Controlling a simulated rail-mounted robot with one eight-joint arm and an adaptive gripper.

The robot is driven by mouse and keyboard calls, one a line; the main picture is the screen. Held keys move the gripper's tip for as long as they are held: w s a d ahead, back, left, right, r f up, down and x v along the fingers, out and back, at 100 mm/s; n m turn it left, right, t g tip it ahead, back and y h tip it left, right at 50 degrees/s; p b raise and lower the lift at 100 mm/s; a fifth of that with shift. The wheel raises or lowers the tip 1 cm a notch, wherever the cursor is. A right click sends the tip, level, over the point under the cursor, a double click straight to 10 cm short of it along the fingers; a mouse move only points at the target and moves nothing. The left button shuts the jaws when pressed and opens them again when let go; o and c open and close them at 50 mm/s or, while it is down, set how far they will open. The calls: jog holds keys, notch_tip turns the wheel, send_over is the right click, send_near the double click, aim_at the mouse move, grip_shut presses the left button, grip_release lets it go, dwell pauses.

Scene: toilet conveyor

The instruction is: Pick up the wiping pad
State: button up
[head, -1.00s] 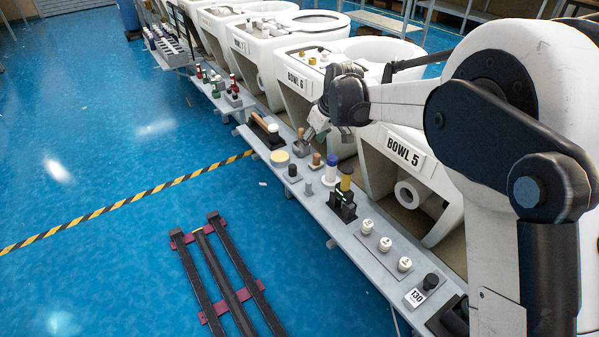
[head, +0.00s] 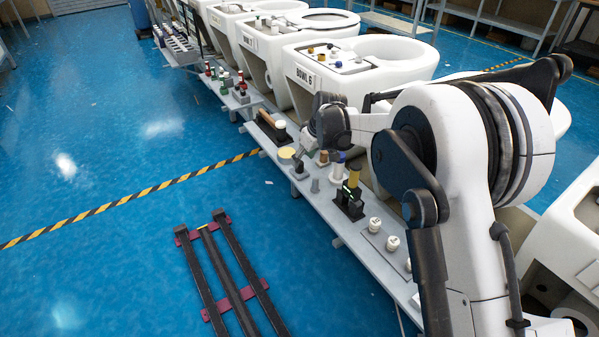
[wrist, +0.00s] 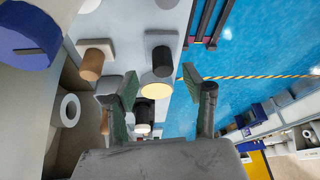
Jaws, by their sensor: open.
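A pale yellow round disc (head: 286,153), which looks like the wiping pad, sits on the long grey shelf (head: 350,228) in front of the bowls. In the wrist view the pale disc (wrist: 157,91) shows beyond and between my fingers, without visible contact. My gripper (head: 304,149) is just right of the disc in the head view. In the wrist view my gripper (wrist: 160,83) is open and empty, with its two green-faced fingers wide apart. The fingertips are partly hidden in the head view.
A black-topped knob (head: 299,166), a brown peg (head: 322,157), a blue-and-white cylinder (head: 337,168) and a yellow cylinder (head: 354,172) stand close by. A wooden-handled tool (head: 270,123) lies farther back. Bowl 6 (head: 308,78) rises behind the shelf.

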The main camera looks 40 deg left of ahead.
aim_at(299, 168)
jog(key=b+x, duration=0.1)
jog(key=x, duration=0.3)
jog(key=shift+s+a+f+b, duration=0.15)
jog(key=shift+s+f+b, duration=0.05)
jog(key=shift+f+b, duration=0.15)
jog(key=shift+r, duration=0.1)
grip_shut()
